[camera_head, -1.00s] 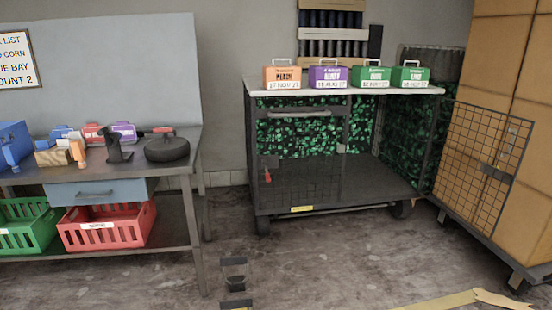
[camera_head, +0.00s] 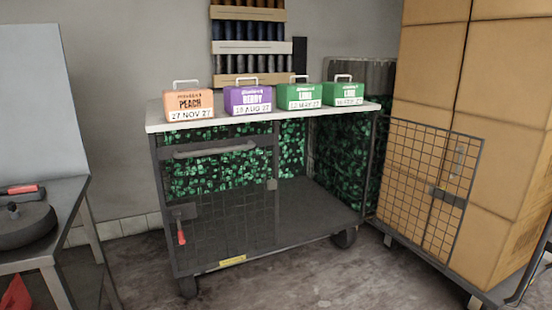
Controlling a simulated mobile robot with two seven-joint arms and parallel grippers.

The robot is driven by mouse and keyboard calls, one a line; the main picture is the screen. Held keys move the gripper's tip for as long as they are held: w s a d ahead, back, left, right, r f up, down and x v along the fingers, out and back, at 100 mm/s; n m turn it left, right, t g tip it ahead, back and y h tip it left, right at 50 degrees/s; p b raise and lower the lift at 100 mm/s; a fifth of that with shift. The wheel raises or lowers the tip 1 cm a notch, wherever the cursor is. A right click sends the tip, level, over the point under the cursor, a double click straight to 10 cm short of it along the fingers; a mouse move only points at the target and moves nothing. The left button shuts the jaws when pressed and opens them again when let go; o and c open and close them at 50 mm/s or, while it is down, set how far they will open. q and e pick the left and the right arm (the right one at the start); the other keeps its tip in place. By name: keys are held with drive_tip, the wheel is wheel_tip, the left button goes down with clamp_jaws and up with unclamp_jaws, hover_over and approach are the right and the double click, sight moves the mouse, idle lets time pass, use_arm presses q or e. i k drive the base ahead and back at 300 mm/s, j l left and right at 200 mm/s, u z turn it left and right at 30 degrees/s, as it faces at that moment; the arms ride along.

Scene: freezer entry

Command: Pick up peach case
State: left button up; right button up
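The peach case (camera_head: 190,102) is an orange box with a light handle on top, marked "PEACH" and "27 NOV 27". It stands upright at the left end of the white top (camera_head: 158,122) of a mesh-sided cart (camera_head: 222,231). A purple case (camera_head: 247,97) marked "18 AUG 27" stands just right of it. Two green cases, one (camera_head: 299,94) beside the purple one and one (camera_head: 343,93) at the right end, complete the row. Neither of my grippers shows in the head view now.
A grey workbench (camera_head: 67,199) with a round black pan-like item (camera_head: 22,225) stands at the left. Stacked cardboard boxes (camera_head: 480,70) on a mesh-gated trolley (camera_head: 418,180) stand at the right. Bare floor lies between the bench and the cart.

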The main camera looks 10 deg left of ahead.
sight(181, 105)
drive_tip(key=i+l+u, duration=0.1)
drive_tip(key=i, duration=0.55)
drive_tip(key=i+l+u, duration=0.1)
drive_tip(key=i, duration=0.55)
drive_tip(key=i+l+u, duration=0.1)
drive_tip(key=i+u, duration=0.25)
drive_tip(key=i+l+u, duration=0.15)
drive_tip(key=u, duration=0.2)
drive_tip(key=i+l+u, duration=0.3)
drive_tip(key=k+j, duration=0.05)
